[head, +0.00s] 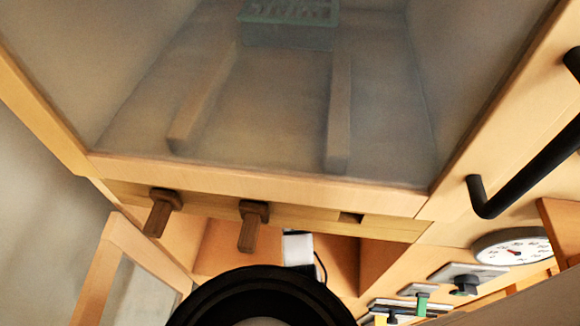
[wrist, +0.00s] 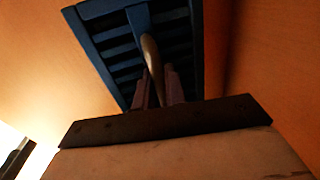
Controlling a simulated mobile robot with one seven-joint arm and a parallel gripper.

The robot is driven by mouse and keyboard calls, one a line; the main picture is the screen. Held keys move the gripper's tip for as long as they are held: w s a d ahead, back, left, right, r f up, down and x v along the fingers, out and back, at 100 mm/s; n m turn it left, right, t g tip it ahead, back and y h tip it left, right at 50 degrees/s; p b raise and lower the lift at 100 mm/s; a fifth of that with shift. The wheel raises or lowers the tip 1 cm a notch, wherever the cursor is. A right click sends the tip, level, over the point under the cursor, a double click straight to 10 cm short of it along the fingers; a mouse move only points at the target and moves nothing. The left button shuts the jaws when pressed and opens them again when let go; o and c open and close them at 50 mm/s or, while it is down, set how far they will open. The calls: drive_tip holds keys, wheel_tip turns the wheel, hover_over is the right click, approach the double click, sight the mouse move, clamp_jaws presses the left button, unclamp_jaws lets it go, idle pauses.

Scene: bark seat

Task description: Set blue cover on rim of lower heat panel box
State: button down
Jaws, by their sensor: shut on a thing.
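In the wrist view, the blue cover (wrist: 106,38) is a dark blue slatted panel with a pale rod-like handle (wrist: 152,58). My gripper (wrist: 158,86) is shut on this handle, with a finger on either side. The cover is beyond the fingers, near orange-brown surfaces. I cannot tell whether it touches a rim. The head view does not show the cover or the fingers clearly. I cannot pick out the lower heat panel box with certainty. A greenish slatted box (head: 290,30) shows behind the clear front of the upper compartment.
In the head view, two brown latches (head: 253,226) hang below the upper compartment. An open wooden compartment (head: 225,248) lies under it. A black bar handle (head: 530,165), a round dial (head: 512,246) and several small knobs are at the right.

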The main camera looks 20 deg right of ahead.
drive_tip(key=c, duration=1.4)
unclamp_jaws()
drive_tip(key=r, duration=0.2)
drive_tip(key=s+r+b, duration=0.1)
drive_tip(key=r, duration=0.4)
drive_tip(key=shift+s+a+r+b, duration=0.1)
drive_tip(key=shift+s+a+b, duration=0.15)
drive_tip(key=shift+s+b, duration=0.05)
